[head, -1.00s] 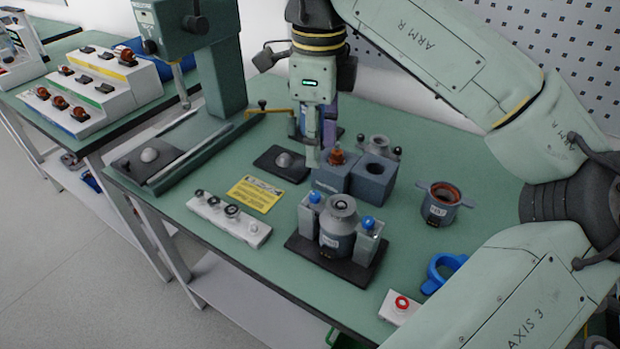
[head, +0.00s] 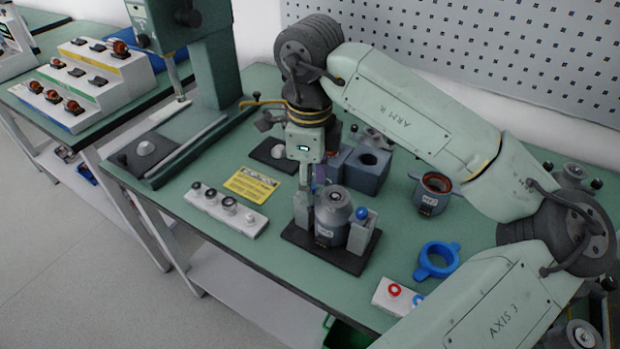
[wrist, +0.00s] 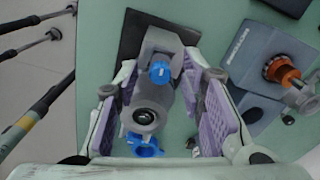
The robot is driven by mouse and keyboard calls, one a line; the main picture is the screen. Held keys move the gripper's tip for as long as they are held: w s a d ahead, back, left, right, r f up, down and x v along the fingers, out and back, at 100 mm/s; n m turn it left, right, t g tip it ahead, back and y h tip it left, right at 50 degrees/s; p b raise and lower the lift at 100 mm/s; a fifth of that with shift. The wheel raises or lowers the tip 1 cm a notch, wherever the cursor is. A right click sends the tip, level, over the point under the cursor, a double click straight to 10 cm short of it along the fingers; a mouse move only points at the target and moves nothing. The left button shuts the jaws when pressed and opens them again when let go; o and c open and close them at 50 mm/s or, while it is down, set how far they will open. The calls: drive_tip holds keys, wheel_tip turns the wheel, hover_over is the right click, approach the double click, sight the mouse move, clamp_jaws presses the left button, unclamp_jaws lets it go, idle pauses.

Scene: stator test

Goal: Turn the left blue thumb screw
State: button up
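The fixture is a dark base plate (head: 345,262) with a grey housing (head: 333,215) between two light grey posts. The right post carries a blue thumb screw (head: 361,213). My gripper (head: 304,188) is over the left post (head: 303,212) and hides the left blue thumb screw in the head view. In the wrist view, the blue thumb screw (wrist: 160,72) shows between the two spread fingers with purple pads, with a gap on each side. The housing (wrist: 147,112) shows just below it. My gripper is open and empty.
Blue-grey blocks (head: 366,170) stand behind the fixture. A lugged cup (head: 433,193), a blue ring (head: 437,260) and a small white panel (head: 394,296) lie to the right. A white knob strip (head: 228,210) and a yellow card (head: 251,185) lie left.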

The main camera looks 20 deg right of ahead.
clamp_jaws()
drive_tip(key=shift+f+m+b, duration=0.15)
drive_tip(key=shift+m+b, duration=0.15)
drive_tip(key=shift+b, duration=0.15)
drive_tip(key=shift+f+m+b, duration=0.1)
drive_tip(key=shift+m+b, duration=0.7)
drive_tip(key=shift+b, duration=0.35)
drive_tip(key=shift+r+m+b, duration=0.2)
drive_tip(key=shift+m+b, duration=1.45)
drive_tip(key=shift+m, duration=0.35)
drive_tip(key=shift+o, duration=0.2)
unclamp_jaws()
drive_tip(key=shift+r, duration=0.1)
